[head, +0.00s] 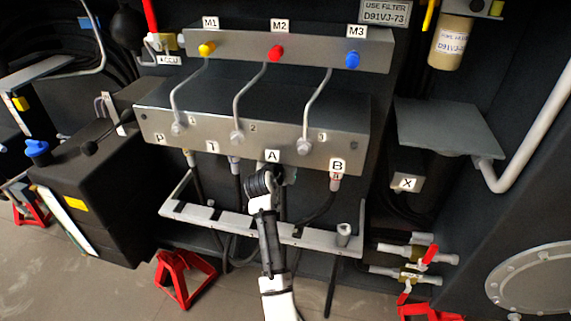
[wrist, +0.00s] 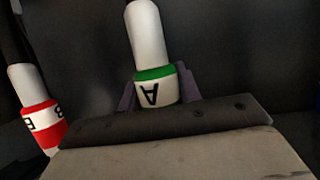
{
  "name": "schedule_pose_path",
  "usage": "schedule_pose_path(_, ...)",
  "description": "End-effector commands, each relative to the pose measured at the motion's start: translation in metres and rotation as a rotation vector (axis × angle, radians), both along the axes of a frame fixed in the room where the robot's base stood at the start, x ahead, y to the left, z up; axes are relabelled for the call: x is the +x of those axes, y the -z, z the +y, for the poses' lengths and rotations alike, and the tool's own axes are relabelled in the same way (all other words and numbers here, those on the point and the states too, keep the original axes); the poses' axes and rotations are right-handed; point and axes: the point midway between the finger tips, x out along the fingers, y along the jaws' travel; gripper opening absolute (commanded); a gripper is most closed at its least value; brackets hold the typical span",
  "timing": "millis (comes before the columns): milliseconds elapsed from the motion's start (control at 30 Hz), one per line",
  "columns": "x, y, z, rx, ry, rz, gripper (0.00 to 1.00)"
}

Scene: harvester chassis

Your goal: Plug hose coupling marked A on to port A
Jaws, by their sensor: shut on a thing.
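The hose coupling marked A (wrist: 155,88), white with a green band, stands between the two fingers of my gripper (wrist: 158,92) in the wrist view. Its letter appears upside down. In the head view my gripper (head: 279,173) is just below the A label (head: 272,156) on the grey valve block (head: 255,132). My gripper is shut on coupling A. My wrist hides most of the coupling and port A in the head view, so I cannot tell whether they touch.
Coupling B, red and white (wrist: 43,125), is close on the left in the wrist view and under the B label (head: 337,165) in the head view. A slotted rail (head: 190,211) runs below the ports. Hoses hang behind it.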

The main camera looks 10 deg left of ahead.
Motion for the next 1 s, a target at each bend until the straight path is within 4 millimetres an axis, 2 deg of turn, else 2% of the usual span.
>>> schedule_pose_path(1000, 0.001, -0.032, 0.000, 0.003, 0.000, -0.016, 0.00)
